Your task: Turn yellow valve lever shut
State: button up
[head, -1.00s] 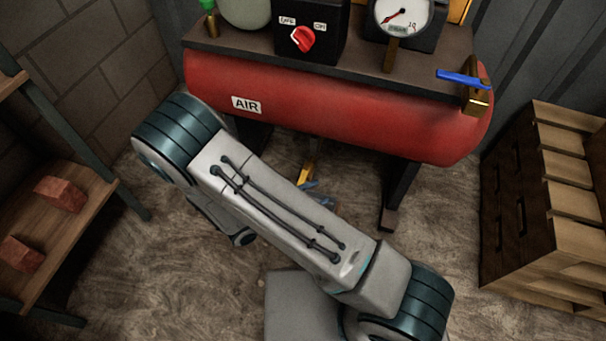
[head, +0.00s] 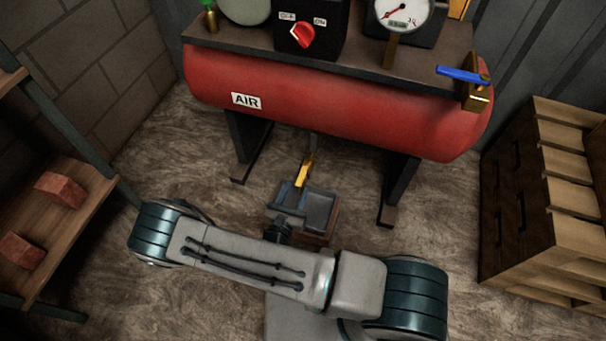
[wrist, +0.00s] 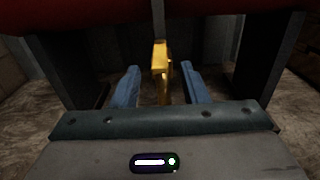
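The yellow lever (head: 305,170) hangs below the red air tank (head: 330,110), between its legs. In the wrist view the lever (wrist: 162,62) stands roughly upright, in line with the gap between my two blue fingers. My gripper (head: 302,196) is low under the tank, close to the lever, and the fingers point toward it. In the wrist view my gripper (wrist: 160,84) is open, with a finger on each side of the lever and visible gaps. I cannot tell whether either finger touches it. The lever's upper joint is dim under the tank.
A blue-handled valve (head: 463,76) sits at the tank's right end. A red switch (head: 303,36) and a gauge (head: 402,14) are on top. Tank legs (head: 398,192) flank the gripper. A shelf with bricks (head: 60,190) is left; wooden crates (head: 555,200) are right.

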aim_at(308, 161)
jog(key=b+x, duration=0.1)
jog(key=x, duration=0.6)
jog(key=shift+w+d+b, duration=0.15)
jog(key=shift+w+b, duration=0.2)
jog(key=shift+b, duration=0.05)
grip_shut()
